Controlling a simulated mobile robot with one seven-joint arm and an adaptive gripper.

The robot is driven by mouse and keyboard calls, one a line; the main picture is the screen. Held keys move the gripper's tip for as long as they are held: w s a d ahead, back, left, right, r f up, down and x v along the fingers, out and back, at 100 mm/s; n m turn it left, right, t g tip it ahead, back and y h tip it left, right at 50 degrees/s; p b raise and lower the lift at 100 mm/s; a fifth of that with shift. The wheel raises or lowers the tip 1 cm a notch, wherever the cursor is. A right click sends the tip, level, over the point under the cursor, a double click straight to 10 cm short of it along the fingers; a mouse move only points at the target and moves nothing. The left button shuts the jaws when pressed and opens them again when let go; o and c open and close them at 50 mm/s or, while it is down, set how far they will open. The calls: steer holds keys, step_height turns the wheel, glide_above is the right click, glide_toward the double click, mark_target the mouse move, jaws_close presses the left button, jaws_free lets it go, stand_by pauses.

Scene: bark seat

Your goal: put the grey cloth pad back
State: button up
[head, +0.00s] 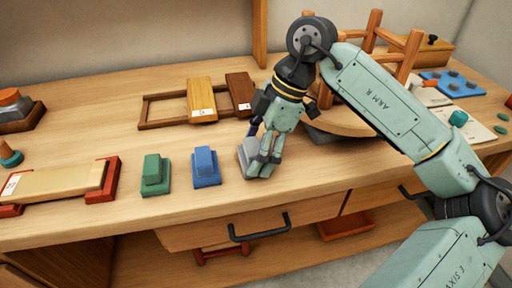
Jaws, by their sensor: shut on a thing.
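The grey cloth pad (248,155) is at the front of the wooden bench, right of the blue block. My gripper (262,165) points down over its right side and is shut on it. The fingers hide part of the pad. I cannot tell whether the pad touches the bench top or is just above it. A blue block (206,167) and a green block (155,174), each with a raised grip, stand in a row to its left.
A wooden frame (165,124) with two blocks lies behind. A long block in a red-ended holder (62,187) lies at left. A round stand with wooden posts (340,122) is behind my arm. A drawer handle (259,228) juts from the bench front.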

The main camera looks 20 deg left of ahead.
steer(key=shift+f, duration=0.1)
steer(key=shift+f, duration=0.15)
steer(key=o, duration=1.1)
steer(key=shift+r, duration=0.25)
steer(key=b+v, duration=0.1)
steer(key=v, duration=1.1)
steer(key=shift+b, duration=0.3)
